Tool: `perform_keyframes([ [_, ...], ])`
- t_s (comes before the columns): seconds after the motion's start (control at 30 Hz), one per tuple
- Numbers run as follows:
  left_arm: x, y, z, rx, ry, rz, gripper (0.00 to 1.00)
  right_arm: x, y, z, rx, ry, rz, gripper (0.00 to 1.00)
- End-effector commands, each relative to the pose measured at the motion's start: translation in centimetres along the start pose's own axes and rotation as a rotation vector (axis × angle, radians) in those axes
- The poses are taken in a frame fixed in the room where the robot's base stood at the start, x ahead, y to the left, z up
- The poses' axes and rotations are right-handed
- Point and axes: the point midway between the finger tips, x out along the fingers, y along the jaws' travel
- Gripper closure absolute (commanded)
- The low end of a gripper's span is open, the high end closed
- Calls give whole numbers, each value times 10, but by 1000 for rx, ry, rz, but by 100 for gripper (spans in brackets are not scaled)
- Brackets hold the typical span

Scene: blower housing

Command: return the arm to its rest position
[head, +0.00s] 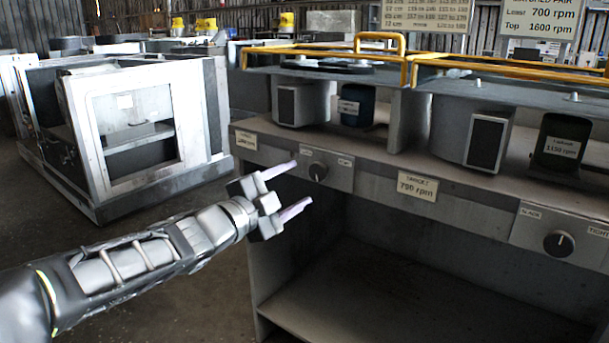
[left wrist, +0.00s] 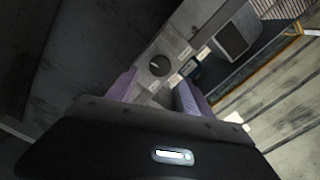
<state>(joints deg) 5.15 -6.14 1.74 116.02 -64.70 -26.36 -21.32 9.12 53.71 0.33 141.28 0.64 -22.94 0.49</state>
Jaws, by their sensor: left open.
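My left gripper (head: 297,188) is open and empty in the head view, its two pale fingers pointing right toward the left knob (head: 318,172) on the bench's front panel. The fingertips appear apart from the knob. In the left wrist view, the two purple-tinted fingers (left wrist: 152,90) stand apart, and the dark knob (left wrist: 160,66) shows beyond and between them. My left arm reaches in from the lower left of the head view. My right gripper is in neither view.
The grey bench (head: 390,165) carries blower housings, motors and yellow guard rails (head: 400,42). A "700 rpm" label (head: 417,186) and a second knob (head: 559,244) are on its front. A grey cabinet (head: 135,135) stands at the left. Open floor lies between cabinet and bench.

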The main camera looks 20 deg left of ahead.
Motion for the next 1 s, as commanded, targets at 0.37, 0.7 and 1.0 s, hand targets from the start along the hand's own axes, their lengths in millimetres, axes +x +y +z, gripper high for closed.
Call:
perform_keyframes([
  [0.37,-12,0,0,-1,0,0,40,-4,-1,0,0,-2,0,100],
  [0.7,-12,-1,3,-83,-11,-11,40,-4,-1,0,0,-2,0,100],
  [1.0,6,125,67,-711,-215,72,40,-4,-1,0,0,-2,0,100],
])
